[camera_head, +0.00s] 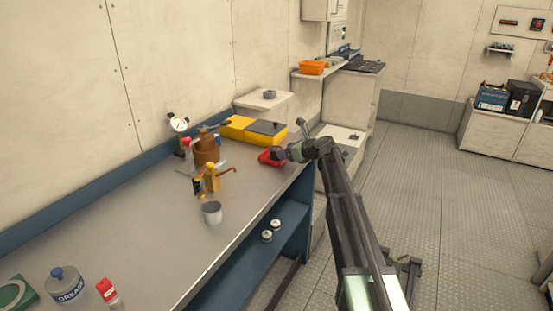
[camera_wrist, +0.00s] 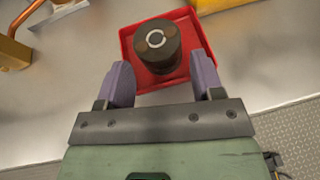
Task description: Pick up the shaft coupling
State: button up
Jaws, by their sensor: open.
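The shaft coupling appears to be the dark, short cylinder (camera_wrist: 158,46) with a pale ring on its top face, seen in the wrist view. It is over a red tray (camera_wrist: 128,37); how it rests there is not clear. My gripper (camera_wrist: 163,75) is open, with its two purple fingers on either side of the cylinder's near part. Whether the fingers touch it cannot be told. In the head view my gripper (camera_head: 279,153) is at the red tray (camera_head: 265,159) near the bench's far right edge, and the arm hides most of the cylinder.
A yellow case (camera_head: 236,128) lies behind the tray. A brown pot (camera_head: 206,149), an orange-handled tool (camera_head: 212,181) and a grey cup (camera_head: 212,213) stand to the left on the grey bench (camera_head: 140,235). The bench's middle front is clear.

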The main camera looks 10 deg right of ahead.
jog(key=b+x, duration=0.1)
jog(key=x, duration=0.4)
jog(key=shift+w+a+f+b, duration=0.1)
jog(key=shift+a+b, duration=0.1)
jog(key=shift+b, duration=0.2)
jog(key=shift+c, duration=0.2)
jog(key=c, duration=0.6)
notch_tip(320, 180, up, 20)
jog(key=p, duration=2)
jog(key=shift+r, duration=0.2)
